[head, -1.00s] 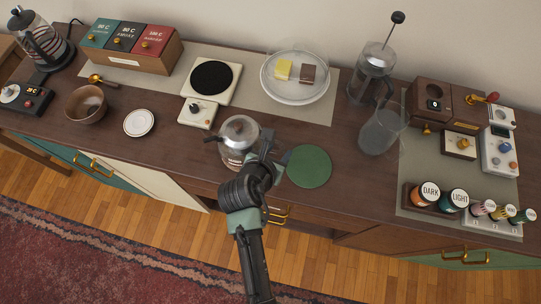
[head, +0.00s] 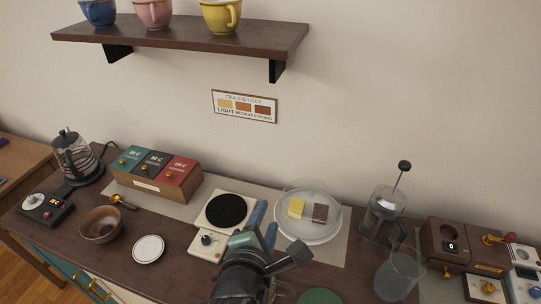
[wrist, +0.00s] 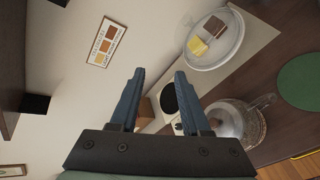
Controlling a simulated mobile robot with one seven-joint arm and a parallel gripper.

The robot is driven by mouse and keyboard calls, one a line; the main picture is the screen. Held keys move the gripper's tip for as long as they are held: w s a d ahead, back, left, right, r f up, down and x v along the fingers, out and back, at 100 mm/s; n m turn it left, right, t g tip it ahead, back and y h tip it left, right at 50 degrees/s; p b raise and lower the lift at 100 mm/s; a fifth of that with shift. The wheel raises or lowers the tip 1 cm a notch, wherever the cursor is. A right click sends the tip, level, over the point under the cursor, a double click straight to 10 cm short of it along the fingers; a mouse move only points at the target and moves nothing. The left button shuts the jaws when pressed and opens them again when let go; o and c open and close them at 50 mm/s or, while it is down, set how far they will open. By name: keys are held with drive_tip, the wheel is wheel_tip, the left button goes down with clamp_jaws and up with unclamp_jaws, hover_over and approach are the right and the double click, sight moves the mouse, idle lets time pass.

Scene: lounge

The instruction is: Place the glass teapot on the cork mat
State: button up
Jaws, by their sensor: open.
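The glass teapot (wrist: 238,122) stands on the wooden counter in the wrist view, right of my fingers, its handle toward the mat. In the head view my arm hides nearly all of it. A round green mat (wrist: 302,82) lies bare beside the teapot; its near part is cut off in the head view (head: 319,297). It is the only round mat I see; I cannot tell that it is cork. My gripper (wrist: 160,73) is open and empty, its blue fingers apart and pointing toward the wall. It also shows in the head view (head: 264,224), above the counter.
A hot plate (head: 226,211) stands behind my gripper. A glass dish (head: 308,234) with yellow and brown pieces, a French press (head: 383,213) and a glass pitcher (head: 398,274) stand to its right. A wooden bowl (head: 100,225) and small plate (head: 149,249) are left. A cup shelf (head: 180,36) hangs above.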

wheel_tip(320, 180, up, 29)
drive_tip(key=m+t+y, duration=0.1)
drive_tip(key=m+t, duration=0.7)
drive_tip(key=m, duration=0.5)
drive_tip(key=s+r+m+t, duration=0.3)
drive_tip(key=s+r+m, duration=0.1)
drive_tip(key=r, duration=0.5)
drive_tip(key=s+r+m+t+y, duration=0.1)
drive_tip(key=s+r+m+t, duration=0.2)
drive_tip(key=s+r, duration=0.3)
wheel_tip(320, 180, up, 3)
drive_tip(key=shift+d+f+m+y, duration=0.1)
drive_tip(key=shift+d+m+y, duration=0.25)
drive_tip(key=shift+m, duration=0.35)
